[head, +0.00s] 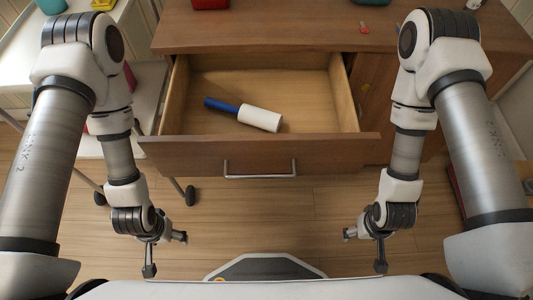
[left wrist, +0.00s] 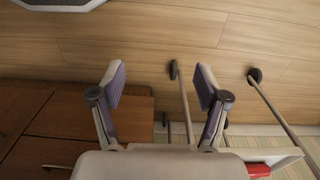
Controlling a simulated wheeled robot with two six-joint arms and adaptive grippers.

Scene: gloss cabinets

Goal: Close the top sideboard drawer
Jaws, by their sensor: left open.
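The top sideboard drawer (head: 270,158) is pulled well out of the wooden sideboard (head: 262,32). Its brown front has a metal bar handle (head: 260,175) facing me. A white roller with a blue handle (head: 258,118) lies inside it. My left gripper (head: 165,254) is in front of the drawer, to the left of the handle, touching nothing. In the left wrist view its two fingers (left wrist: 160,78) are spread and empty above the floor. My right gripper (head: 365,251) is in front of the drawer, right of the handle; its tips look apart and empty.
A white trolley (head: 140,80) on casters stands left of the sideboard, and its legs show in the left wrist view (left wrist: 184,100). Red and teal items and a small red object (head: 363,27) sit on the sideboard top. Wooden floor (head: 265,215) between my grippers is clear.

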